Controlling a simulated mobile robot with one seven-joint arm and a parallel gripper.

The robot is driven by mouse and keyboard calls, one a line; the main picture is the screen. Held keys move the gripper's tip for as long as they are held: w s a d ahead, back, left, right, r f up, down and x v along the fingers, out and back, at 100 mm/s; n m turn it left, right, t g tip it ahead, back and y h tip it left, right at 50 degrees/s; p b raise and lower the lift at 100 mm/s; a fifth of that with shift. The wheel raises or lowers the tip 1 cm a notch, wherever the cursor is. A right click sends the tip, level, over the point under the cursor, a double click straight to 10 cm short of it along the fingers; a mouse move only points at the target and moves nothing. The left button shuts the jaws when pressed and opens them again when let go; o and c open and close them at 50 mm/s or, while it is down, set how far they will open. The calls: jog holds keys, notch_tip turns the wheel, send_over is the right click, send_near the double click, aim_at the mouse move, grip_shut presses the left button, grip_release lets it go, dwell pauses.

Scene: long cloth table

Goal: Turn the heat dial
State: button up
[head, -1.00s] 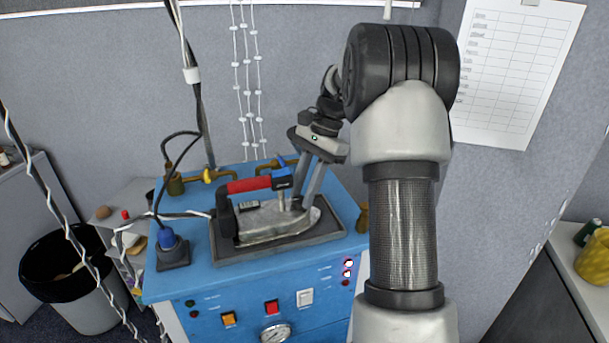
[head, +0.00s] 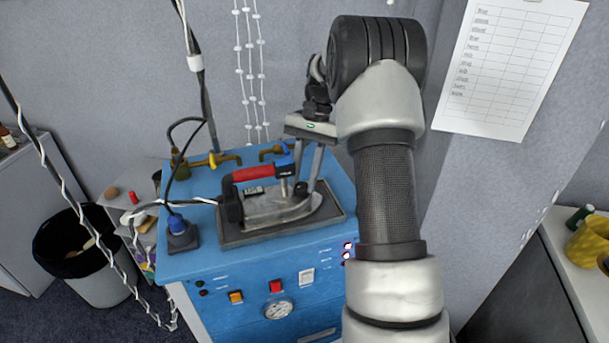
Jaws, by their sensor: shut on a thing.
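A steam iron (head: 272,208) with a grey metal body and a red and blue handle (head: 254,173) rests on a dark tray (head: 240,239) on top of a blue machine. A small dark knob (head: 300,189), which looks like the heat dial, shows by the handle's front end. My gripper (head: 306,186) reaches down from above with its two grey fingers at this knob and is shut on it. The fingers partly cover the knob, and its markings cannot be read.
The blue machine (head: 232,263) has buttons, lit lamps and a gauge (head: 278,309) on its front. Brass valves (head: 215,160) stand behind the iron. A black bin (head: 72,245) stands further left.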

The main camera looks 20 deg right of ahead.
jog(key=o, duration=1.1)
jog(key=shift+c, duration=0.2)
jog(key=p+v, duration=0.1)
jog(key=v, duration=1.6)
jog(key=shift+r, duration=0.3)
